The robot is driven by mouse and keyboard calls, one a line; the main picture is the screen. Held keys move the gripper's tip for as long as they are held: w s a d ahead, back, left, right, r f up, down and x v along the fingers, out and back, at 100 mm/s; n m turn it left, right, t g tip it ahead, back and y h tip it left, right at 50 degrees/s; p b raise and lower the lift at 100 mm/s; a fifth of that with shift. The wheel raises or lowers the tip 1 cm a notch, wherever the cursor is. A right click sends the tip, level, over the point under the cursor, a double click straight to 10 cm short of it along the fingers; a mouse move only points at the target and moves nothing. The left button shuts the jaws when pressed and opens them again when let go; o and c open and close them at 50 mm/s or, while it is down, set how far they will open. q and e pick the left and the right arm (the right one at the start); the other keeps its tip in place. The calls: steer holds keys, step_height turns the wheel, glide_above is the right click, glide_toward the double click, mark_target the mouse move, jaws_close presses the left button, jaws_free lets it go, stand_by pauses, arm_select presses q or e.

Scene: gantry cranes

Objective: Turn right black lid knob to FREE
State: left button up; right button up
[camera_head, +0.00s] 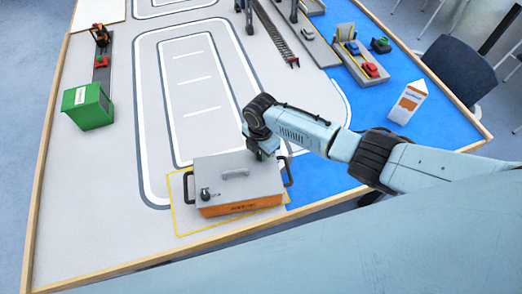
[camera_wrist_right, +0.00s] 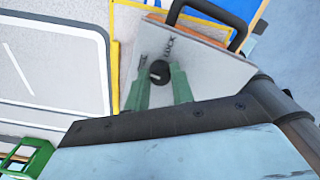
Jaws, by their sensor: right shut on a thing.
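A box with a grey lid (camera_head: 235,180) and an orange front (camera_head: 243,207) stands inside a yellow outline near the table's front edge. A black knob (camera_head: 205,194) shows at the lid's left front corner. My right gripper (camera_head: 262,152) is over the lid's right back part and hides the right knob there. In the right wrist view, the green fingers of my right gripper (camera_wrist_right: 160,80) are shut on the right black lid knob (camera_wrist_right: 160,70). The word LOCK is printed beside this knob. My left gripper is not in view.
A grey handle (camera_head: 235,174) stands on the lid, and a black side handle (camera_head: 287,171) is close to my right wrist. A green container (camera_head: 87,106) stands at the left. A white and orange block (camera_head: 408,102) stands at the right. The grey mat left of the box is clear.

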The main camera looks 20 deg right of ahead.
steer(key=shift+n, duration=0.4)
steer(key=o, duration=1)
step_height(320, 180, up, 13)
steer(key=shift+r+p, duration=0.2)
steer(key=shift+p, duration=0.1)
stand_by(0.3)
